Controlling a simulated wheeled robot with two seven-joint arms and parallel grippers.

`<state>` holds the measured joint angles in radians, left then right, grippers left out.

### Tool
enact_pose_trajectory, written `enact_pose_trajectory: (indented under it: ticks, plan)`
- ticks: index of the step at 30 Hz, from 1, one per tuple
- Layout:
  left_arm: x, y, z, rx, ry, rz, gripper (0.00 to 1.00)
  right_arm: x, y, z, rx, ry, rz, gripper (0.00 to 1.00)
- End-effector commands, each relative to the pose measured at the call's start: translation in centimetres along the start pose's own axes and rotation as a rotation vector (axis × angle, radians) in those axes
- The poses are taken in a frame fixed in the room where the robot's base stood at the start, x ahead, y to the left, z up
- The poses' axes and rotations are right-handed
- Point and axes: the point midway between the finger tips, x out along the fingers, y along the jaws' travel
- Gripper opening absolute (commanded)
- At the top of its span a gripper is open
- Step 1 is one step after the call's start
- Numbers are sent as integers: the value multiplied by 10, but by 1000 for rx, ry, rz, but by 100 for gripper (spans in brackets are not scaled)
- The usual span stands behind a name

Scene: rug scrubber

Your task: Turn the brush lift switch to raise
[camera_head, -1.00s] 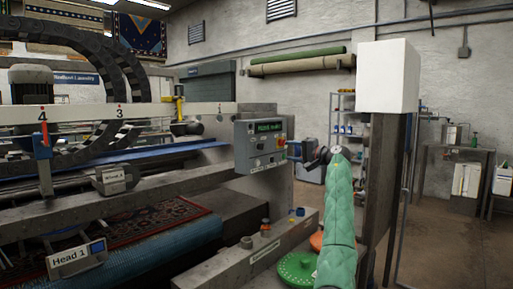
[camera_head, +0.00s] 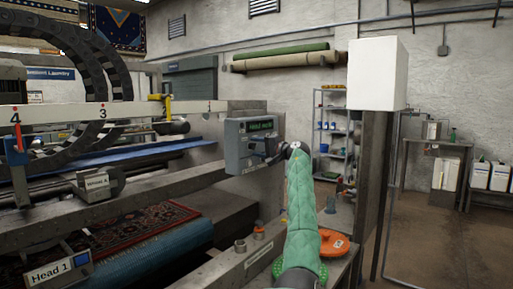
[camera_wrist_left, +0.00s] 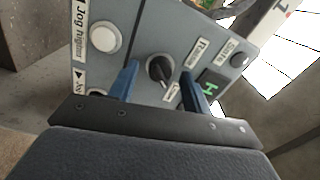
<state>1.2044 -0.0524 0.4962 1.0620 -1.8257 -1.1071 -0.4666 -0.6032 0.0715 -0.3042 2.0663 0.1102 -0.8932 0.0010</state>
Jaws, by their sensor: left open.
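The grey control box (camera_head: 236,162) with a small green-lit screen (camera_head: 262,126) hangs at the end of the machine's beam in the head view. My left gripper (camera_head: 262,150) is in front of its face, partly hiding the controls. In the left wrist view, the left gripper (camera_wrist_left: 160,84) is open, with its two blue fingers either side of a black rotary switch (camera_wrist_left: 159,70). I cannot tell whether the fingers touch it. The switch's pointer runs towards the lower right of the picture. Small white labels (camera_wrist_left: 197,52) sit near it, too small to read surely. My right gripper is not in view.
A patterned rug (camera_head: 140,229) lies in the machine. An orange disc (camera_head: 333,242) lies near my forearm. A post with a white box (camera_head: 376,75) stands right.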

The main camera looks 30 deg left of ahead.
Motion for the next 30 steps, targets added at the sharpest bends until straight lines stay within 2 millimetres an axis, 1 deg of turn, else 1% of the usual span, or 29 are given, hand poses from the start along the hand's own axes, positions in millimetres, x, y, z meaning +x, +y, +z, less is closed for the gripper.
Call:
enact_pose_trajectory:
  ticks: [3,10,11,15,17,18,25,29,30]
  plan:
    - [4,0,0,0,0,1,49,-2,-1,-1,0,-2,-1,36]
    - [4,1,0,1,0,0,49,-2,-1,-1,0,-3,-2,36]
    - [4,1,0,0,0,0,45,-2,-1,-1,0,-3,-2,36]
    - [4,1,0,1,0,0,17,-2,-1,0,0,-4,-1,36]
    - [4,1,0,1,0,0,6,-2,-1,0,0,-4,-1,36]
    - [4,1,0,1,0,0,4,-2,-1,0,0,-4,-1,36]
    - [4,2,0,-15,0,0,4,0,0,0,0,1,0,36]
    - [5,2,0,-56,0,-1,4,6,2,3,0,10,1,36]
    - [5,3,1,-76,-1,-1,4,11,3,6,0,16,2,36]
